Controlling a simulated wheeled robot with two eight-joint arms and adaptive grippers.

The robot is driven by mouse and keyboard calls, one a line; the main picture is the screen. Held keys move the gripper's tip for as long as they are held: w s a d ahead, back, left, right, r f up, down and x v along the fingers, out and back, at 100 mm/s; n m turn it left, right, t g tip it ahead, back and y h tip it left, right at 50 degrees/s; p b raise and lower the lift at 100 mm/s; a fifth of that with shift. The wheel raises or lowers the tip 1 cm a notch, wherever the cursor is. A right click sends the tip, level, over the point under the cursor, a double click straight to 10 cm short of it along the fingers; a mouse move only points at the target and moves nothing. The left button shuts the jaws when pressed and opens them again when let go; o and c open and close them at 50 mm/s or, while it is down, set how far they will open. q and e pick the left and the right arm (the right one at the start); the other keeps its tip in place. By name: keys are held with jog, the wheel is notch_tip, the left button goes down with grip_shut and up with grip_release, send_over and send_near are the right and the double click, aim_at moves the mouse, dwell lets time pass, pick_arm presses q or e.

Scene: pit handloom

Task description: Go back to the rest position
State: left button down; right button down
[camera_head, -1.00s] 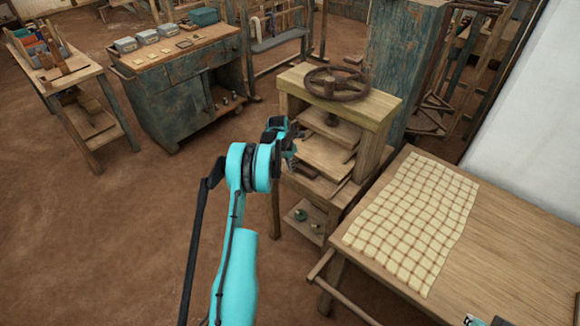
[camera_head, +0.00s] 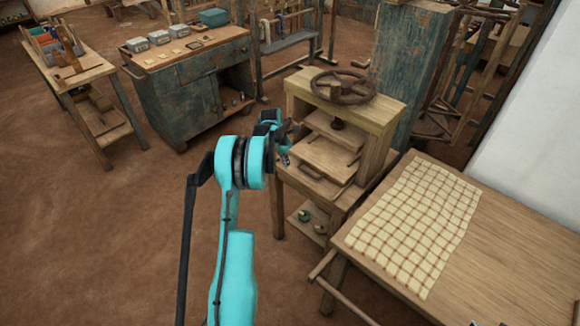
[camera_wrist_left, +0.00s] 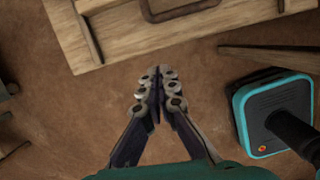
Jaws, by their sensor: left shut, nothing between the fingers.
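My left arm (camera_head: 230,230), turquoise and black, reaches up the middle of the head view. Its gripper (camera_head: 285,157) hangs in front of the wooden press, partly hidden by the wrist. In the left wrist view the gripper (camera_wrist_left: 160,78) is shut, with its fingertips together and nothing between them. The press (camera_head: 345,115) has a dark handwheel (camera_head: 342,86) on top and a tray board below. A wooden edge with a dark handle (camera_wrist_left: 180,10) shows beyond the fingertips in the wrist view. My right gripper cannot be made out.
A wooden table (camera_head: 510,265) with a checked cloth (camera_head: 415,225) stands at right. A worn blue cabinet (camera_head: 185,100) with small boxes stands behind left, beside a narrow bench (camera_head: 85,75). The brown floor (camera_head: 100,240) at left is clear.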

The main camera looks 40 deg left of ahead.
pick_arm(q)
jog(key=s+d+r+m+t, duration=0.1)
jog(key=s+d+r+m, duration=0.3)
jog(key=d+r+m, duration=0.45)
jog(key=s+d+r+m+t, duration=0.1)
jog(key=s+d+r+m, duration=0.4)
jog(key=d+r, duration=0.65)
jog(key=s+d+m+t, duration=0.2)
jog(key=s+d+m, duration=1.4)
jog(key=s+m, duration=0.4)
jog(key=shift+d+f+m, duration=0.15)
jog(key=shift+f+m, duration=0.05)
jog(key=shift+m, duration=0.15)
